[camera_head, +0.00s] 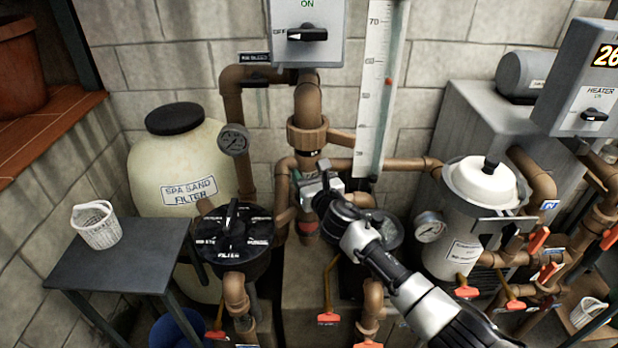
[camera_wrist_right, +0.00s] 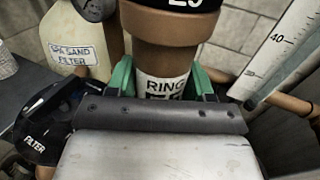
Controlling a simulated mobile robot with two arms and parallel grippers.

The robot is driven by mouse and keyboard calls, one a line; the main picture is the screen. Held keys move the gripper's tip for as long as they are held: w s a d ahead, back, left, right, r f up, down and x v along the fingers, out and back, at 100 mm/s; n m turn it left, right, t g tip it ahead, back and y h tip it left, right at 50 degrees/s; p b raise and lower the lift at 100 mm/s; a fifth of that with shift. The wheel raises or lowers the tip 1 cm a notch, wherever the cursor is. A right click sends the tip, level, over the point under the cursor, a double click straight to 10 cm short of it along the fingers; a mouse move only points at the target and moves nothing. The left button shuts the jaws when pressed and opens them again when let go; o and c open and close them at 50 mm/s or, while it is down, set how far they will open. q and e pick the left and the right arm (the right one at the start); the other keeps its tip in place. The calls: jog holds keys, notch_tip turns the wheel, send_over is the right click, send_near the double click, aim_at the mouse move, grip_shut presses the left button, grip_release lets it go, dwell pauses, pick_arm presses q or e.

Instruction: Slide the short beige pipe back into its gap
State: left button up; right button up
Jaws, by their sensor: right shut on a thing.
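A short beige-brown pipe piece with a white label reading "RING" (camera_wrist_right: 166,86) stands between the green fingers of my right gripper (camera_wrist_right: 165,80) in the right wrist view. My right gripper (camera_head: 318,186) is shut on this piece, in front of the upright brown pipe line in the head view. The wider brown pipe part (camera_wrist_right: 170,28) with a black band is directly above the label. In the head view a brown union collar (camera_head: 307,134) sits above the gripper. My left gripper is not in view.
The spa sand filter (camera_head: 180,160) and black valve head (camera_head: 232,238) stand left. A white canister (camera_head: 475,200) and grey heater cabinet (camera_head: 450,110) stand right. A ruler board (camera_head: 377,90) hangs close behind. A small table (camera_head: 120,265) holds a white basket (camera_head: 97,225).

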jog(key=shift+w+r, duration=0.25)
dwell(0.4)
jog(key=shift+w+d, duration=0.1)
jog(key=shift+w, duration=0.05)
jog(key=shift+c, duration=0.3)
jog(key=shift+d, duration=0.1)
